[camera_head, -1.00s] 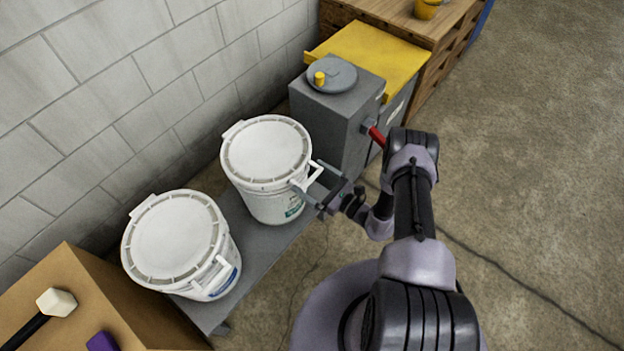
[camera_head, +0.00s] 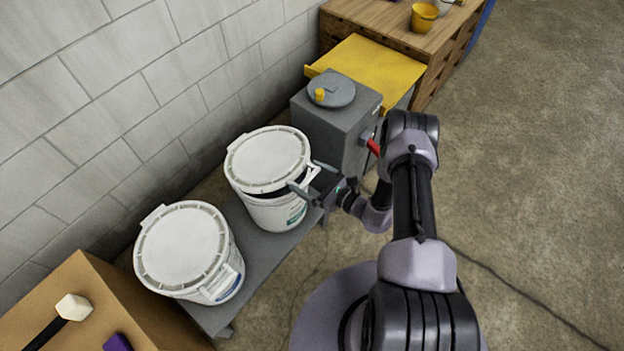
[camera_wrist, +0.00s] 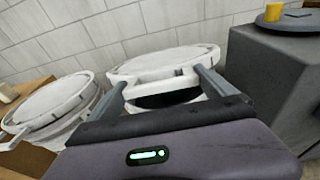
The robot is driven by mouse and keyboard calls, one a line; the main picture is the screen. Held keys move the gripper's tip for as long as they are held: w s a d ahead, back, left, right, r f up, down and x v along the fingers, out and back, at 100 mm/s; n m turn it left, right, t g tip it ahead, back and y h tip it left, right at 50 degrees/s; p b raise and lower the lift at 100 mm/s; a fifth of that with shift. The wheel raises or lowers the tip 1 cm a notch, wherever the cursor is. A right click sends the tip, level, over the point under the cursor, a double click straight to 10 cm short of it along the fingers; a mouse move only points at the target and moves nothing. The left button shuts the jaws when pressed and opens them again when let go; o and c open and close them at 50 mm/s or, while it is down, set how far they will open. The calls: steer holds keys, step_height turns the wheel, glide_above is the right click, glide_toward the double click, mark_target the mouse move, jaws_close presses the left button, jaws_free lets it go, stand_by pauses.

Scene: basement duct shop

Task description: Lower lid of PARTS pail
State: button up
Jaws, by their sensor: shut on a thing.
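Two white pails stand on a low grey bench, and their label text is too small to read. The farther pail (camera_head: 275,213) has a round white lid (camera_head: 267,158) tilted up on my gripper's side, with a dark gap under its near edge. My gripper (camera_head: 303,175) is shut on the lid's front handle tab. In the wrist view, the fingers (camera_wrist: 160,78) flank the tab of the raised lid (camera_wrist: 165,60), and the dark pail opening shows below it. The nearer pail (camera_head: 222,288) has its lid (camera_head: 182,248) lying flat.
A grey box (camera_head: 338,118) with a round cap and red handle stands just beyond the farther pail. A block wall (camera_head: 150,75) runs behind the bench (camera_head: 262,243). A cardboard-coloured box (camera_head: 85,290) is at lower left. Open floor (camera_head: 540,170) lies to the right.

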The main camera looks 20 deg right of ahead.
steer(key=shift+g, duration=0.3)
steer(key=w+a+r+p, duration=0.1)
steer(key=r, duration=0.2)
steer(key=w+r+p, duration=0.1)
steer(key=r+p, duration=0.1)
steer(key=r, duration=0.1)
steer(key=w+a+r+p, duration=0.1)
steer(key=r, duration=0.3)
steer(key=shift+w+a+r, duration=0.1)
steer(key=shift+w+a, duration=0.2)
steer(key=o, duration=1.7)
steer(key=shift+o, duration=0.2)
steer(key=shift+s, duration=0.1)
steer(key=p+v, duration=0.3)
steer(key=v, duration=1.4)
steer(key=shift+s, duration=0.2)
